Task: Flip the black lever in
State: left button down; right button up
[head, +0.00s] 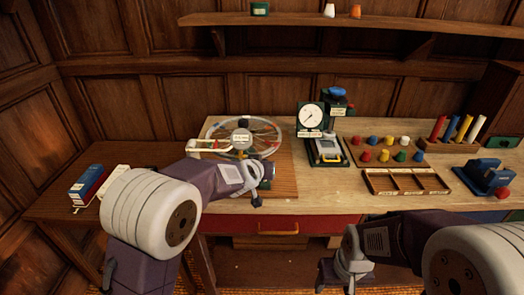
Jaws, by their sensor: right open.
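I cannot pick out the black lever for certain at this size. A grey device (328,148) on a dark base stands below a round white dial (311,116), with a pale handle-like part on its top. A spoked wheel (268,131) lies on a wooden board to the left, with a small black knob-like piece (243,123) at its back rim. My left gripper (264,185) is over the front of that board, and its arm hides part of it; its jaws are unclear. My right gripper (337,280) is open and empty, low in front of the bench, apart from everything on it.
Coloured pegs (383,141) stand behind a compartmented wooden tray (405,182) right of the dial. A blue device (487,177) is at the far right. Boxes (88,185) lie on the left table. A red drawer (280,226) is below the bench top. A shelf (400,22) runs above.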

pick_arm(q)
jog(key=shift+w+p, duration=0.45)
jog(key=shift+p, duration=0.25)
pick_arm(e)
jog(key=shift+r, duration=1.15)
pick_arm(q)
jog(key=shift+r, duration=0.1)
pick_arm(e)
jog(key=shift+s, duration=0.1)
